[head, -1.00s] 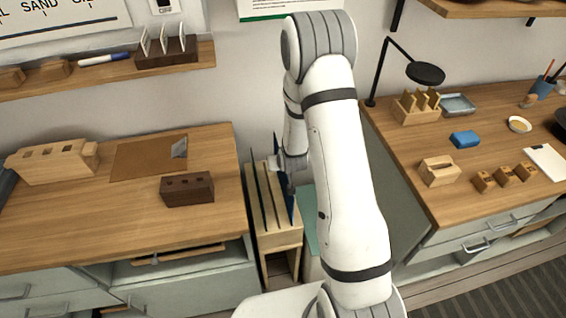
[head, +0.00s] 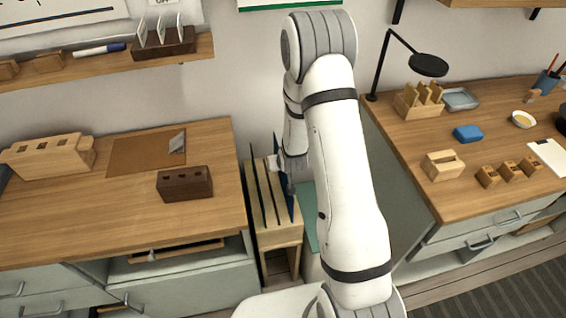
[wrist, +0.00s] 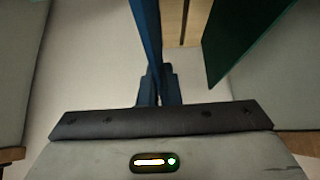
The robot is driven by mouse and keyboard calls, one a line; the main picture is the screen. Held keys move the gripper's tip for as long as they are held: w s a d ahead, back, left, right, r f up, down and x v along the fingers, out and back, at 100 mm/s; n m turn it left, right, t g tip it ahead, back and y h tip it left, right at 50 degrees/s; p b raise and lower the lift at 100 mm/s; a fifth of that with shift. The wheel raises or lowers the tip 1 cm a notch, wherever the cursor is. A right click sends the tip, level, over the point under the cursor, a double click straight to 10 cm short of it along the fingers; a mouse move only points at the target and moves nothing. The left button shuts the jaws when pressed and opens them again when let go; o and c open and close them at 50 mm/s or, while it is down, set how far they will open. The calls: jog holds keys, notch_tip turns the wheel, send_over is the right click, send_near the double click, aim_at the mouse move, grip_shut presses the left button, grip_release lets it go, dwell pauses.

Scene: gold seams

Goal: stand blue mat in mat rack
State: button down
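The mat rack (head: 279,237) is a pale wooden stand with upright slots in the gap between the two benches. The blue mat (head: 290,202) is upright and edge-on at the rack's right side. It also shows in the wrist view (wrist: 147,35), running up from between the fingers. My gripper (wrist: 157,82) is shut on the blue mat; in the head view my gripper (head: 287,168) is partly hidden by my arm. I cannot tell whether the mat's lower edge is inside a slot. A dark mat (head: 258,185) stands in the rack's left part.
A green mat (wrist: 240,40) is upright to the right in the wrist view. The left bench (head: 100,225) and right bench (head: 420,165) hem in the rack closely. A dark wooden block (head: 185,184) sits near the left bench's right end.

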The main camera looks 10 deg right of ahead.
jog(key=shift+f+b, duration=1.6)
jog(key=shift+f, duration=0.05)
jog(key=c, duration=1.6)
grip_release()
jog(key=shift+o, duration=0.2)
jog(key=shift+p+v, duration=1.6)
jog(key=shift+v, duration=2.95)
jog(key=shift+r+p, duration=1.45)
jog(key=shift+r, duration=1.55)
